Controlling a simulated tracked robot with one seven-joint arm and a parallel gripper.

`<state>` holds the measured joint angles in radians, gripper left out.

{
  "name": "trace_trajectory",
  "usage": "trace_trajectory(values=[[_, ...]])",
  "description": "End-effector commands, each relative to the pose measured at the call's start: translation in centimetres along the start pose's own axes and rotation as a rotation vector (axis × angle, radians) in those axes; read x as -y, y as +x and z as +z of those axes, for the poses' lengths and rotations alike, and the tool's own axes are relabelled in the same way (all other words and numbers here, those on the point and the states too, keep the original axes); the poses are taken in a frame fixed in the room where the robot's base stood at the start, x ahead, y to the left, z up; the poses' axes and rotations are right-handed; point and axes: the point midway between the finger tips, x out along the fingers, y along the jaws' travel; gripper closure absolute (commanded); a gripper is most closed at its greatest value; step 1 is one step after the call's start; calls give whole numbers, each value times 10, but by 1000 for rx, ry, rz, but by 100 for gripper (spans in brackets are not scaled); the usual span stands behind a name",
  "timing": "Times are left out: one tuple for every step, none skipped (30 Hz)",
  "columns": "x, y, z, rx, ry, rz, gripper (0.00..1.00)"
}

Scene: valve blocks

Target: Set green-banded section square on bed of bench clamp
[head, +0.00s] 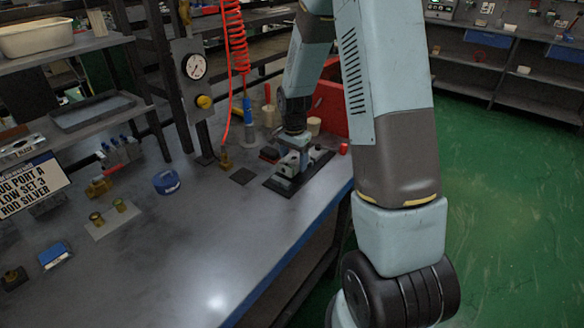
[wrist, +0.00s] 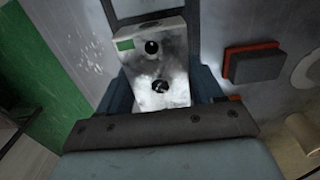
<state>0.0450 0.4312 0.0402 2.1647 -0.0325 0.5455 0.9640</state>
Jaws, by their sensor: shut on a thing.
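The green-banded section is a silvery metal block (wrist: 160,65) with two dark round holes and a green patch (wrist: 125,44) at its upper left corner in the wrist view. My gripper (wrist: 162,88) is shut on it, with blue-grey fingers on both sides. In the head view my gripper (head: 293,143) points down over the bench clamp, whose dark base plate (head: 318,165) lies on the bench near its right edge. The block looks slightly tilted in the wrist view. Whether its underside touches the clamp bed is hidden.
A red-and-black block (wrist: 255,64) sits beside the clamp. A red bin (head: 331,108) and small red cylinder (head: 343,149) stand behind and right. A dark square pad (head: 243,176) lies left of the clamp. A coiled red hose (head: 234,35) hangs nearby.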

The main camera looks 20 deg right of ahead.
Motion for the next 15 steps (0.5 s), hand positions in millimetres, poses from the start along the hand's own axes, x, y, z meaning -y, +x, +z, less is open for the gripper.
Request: trace_trajectory(values=[[0, 7, 1, 2, 0, 2, 91], [0, 12, 1, 2, 0, 2, 91], [0, 17, 1, 2, 1, 2, 91], [0, 21, 1, 2, 1, 2, 91], [0, 25, 1, 1, 1, 1, 91], [1, 28, 1, 1, 1, 0, 91], [1, 29, 1, 1, 1, 0, 91], [1, 30, 1, 0, 0, -1, 91], [1, 30, 1, 0, 0, -2, 91], [1, 30, 1, 0, 0, -2, 91], [1, 30, 1, -1, 0, -2, 91], [1, 30, 1, -1, 0, -2, 91], [1, 30, 1, -1, 0, -2, 91], [1, 30, 1, -1, 0, -2, 91], [1, 30, 1, 0, 0, -2, 91]])
